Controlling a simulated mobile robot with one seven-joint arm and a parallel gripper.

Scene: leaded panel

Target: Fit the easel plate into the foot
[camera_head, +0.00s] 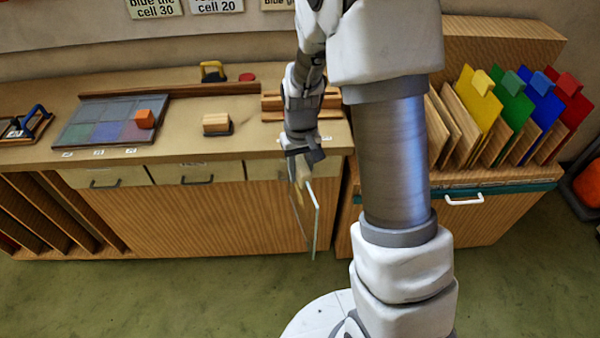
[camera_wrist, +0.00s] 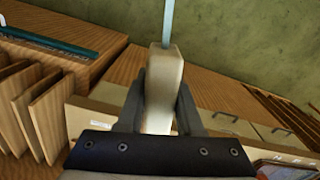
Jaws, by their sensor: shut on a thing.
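My gripper (camera_head: 301,158) points down in front of the bench and is shut on the pale grip block of the easel plate. In the wrist view the block (camera_wrist: 163,75) sits between the two fingers (camera_wrist: 160,100). The clear, thin easel plate (camera_head: 310,220) hangs from it, nearly edge-on to the head view; its edge (camera_wrist: 168,18) also shows in the wrist view. The plate is apart from the bench, over the floor. A wooden slotted piece (camera_head: 272,103), perhaps the foot, lies on the bench's right end, partly hidden behind my arm.
A small wooden block (camera_head: 216,124) on a dark base stands mid-bench. A leaded panel (camera_head: 103,123) with an orange-red block (camera_head: 144,119) lies left. A rack of coloured plates (camera_head: 510,105) stands right. Drawer fronts (camera_head: 207,174) face me. The green floor (camera_head: 150,295) is clear.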

